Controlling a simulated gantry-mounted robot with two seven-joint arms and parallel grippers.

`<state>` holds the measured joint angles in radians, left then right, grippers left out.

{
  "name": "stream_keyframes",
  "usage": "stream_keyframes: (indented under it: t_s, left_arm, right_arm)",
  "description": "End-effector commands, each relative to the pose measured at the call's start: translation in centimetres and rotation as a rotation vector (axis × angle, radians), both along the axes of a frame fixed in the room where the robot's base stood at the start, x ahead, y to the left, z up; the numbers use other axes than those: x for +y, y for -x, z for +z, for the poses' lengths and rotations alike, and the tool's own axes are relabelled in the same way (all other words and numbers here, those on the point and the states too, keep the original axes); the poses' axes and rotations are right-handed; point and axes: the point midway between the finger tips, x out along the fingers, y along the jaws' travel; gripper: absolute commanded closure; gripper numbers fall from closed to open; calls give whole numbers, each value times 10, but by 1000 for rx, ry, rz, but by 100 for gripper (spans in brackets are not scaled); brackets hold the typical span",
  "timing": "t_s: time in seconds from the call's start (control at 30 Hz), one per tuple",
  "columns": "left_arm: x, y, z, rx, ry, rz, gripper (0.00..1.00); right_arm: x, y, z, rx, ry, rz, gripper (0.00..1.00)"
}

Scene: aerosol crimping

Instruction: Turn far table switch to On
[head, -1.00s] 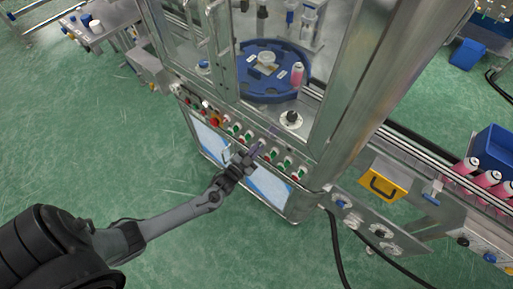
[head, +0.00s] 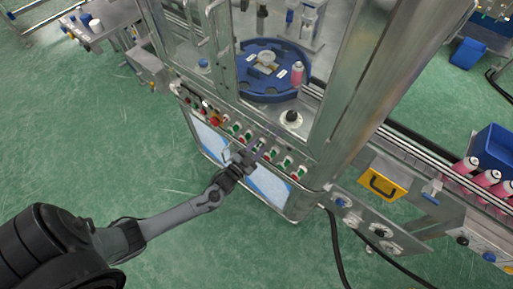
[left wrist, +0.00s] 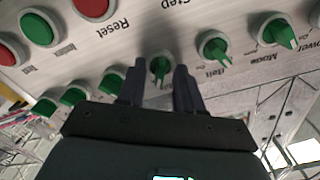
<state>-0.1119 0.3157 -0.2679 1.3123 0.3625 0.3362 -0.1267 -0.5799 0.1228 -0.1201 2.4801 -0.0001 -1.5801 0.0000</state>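A row of round green switches with white rims sits on the slanted metal panel of the crimping machine. In the left wrist view, one green switch (left wrist: 160,67) lies between the two fingers of my left gripper (left wrist: 159,88); its label is hidden. The fingers are apart, one on each side of its handle, and I see no clear contact. In the head view my left gripper (head: 252,156) is at the panel's front, over the switch row. I cannot tell which switch is the far table one. My right gripper is not in view.
Red buttons (left wrist: 95,8) and green buttons (left wrist: 38,28) are on the same panel, and more green switches (left wrist: 213,46) lie on both sides. Behind it are frame posts and a blue rotary table (head: 275,88). Green floor (head: 110,140) is clear on the left.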

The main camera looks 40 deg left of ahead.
Motion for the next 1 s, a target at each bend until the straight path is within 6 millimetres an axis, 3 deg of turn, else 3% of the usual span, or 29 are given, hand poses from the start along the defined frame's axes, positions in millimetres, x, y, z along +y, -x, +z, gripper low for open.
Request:
stream_keyframes:
  t_s: [0.27, 0.73, 1.0]
  left_arm:
    - [-1, 16, -1, 2, 0, 0, 65]
    - [-4, 91, -1, 2, 1, -1, 65]
    - [-4, 107, 0, -1, 0, 0, 65]
  right_arm:
    - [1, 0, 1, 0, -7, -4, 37]
    - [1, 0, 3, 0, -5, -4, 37]
    - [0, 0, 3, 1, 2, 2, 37]
